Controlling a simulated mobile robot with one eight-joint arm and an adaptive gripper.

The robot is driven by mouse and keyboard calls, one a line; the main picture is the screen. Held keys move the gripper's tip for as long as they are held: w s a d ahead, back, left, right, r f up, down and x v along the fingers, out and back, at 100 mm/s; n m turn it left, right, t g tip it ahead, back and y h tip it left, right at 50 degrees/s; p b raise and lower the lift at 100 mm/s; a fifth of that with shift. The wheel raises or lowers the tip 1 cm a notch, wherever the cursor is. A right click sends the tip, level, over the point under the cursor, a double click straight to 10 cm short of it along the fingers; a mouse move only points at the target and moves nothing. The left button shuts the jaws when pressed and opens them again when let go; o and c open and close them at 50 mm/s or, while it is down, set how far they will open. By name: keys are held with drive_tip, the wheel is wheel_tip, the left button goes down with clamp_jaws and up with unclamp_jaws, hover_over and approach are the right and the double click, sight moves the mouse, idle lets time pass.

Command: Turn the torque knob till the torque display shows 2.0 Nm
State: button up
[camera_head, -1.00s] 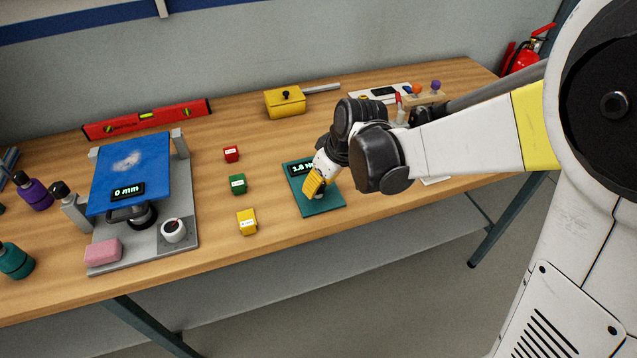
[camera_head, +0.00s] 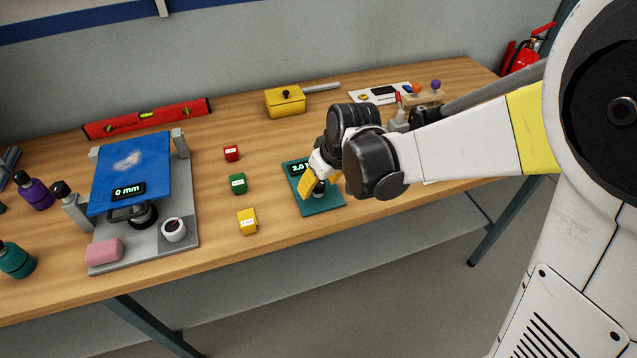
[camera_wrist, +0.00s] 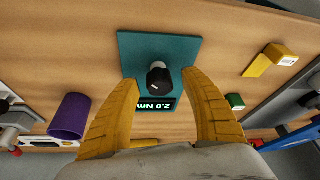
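The torque knob (camera_wrist: 160,78) is black with a white mark and stands on a teal plate (camera_wrist: 190,45). The torque display (camera_wrist: 156,104) on the plate appears upside down in the wrist view and reads 2.0 Nm. In the head view the display (camera_head: 299,167) is partly covered by my gripper, and the teal plate (camera_head: 325,207) lies near the table's front edge. My gripper (camera_head: 320,188) is over the plate. In the wrist view its yellow fingers (camera_wrist: 162,80) are spread on both sides of the knob, with gaps between them and it.
Green (camera_head: 238,184), yellow (camera_head: 247,222) and red (camera_head: 231,154) blocks stand left of the plate. Further left is a grey rig (camera_head: 190,215) with a blue panel (camera_head: 130,165) and a 0 mm display. A yellow box (camera_head: 285,102) stands behind.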

drive_tip(key=v, duration=1.2)
drive_tip(key=shift+a, duration=0.1)
drive_tip(key=s+d+m+t+h, duration=0.2)
drive_tip(key=s+d+m, duration=0.4)
drive_tip(key=s+d, duration=0.7)
drive_tip(key=shift+s+r+m+t+h, duration=0.2)
drive_tip(key=shift+s+m+t+h, duration=0.15)
drive_tip(key=shift+t, duration=0.35)
idle(1.5)
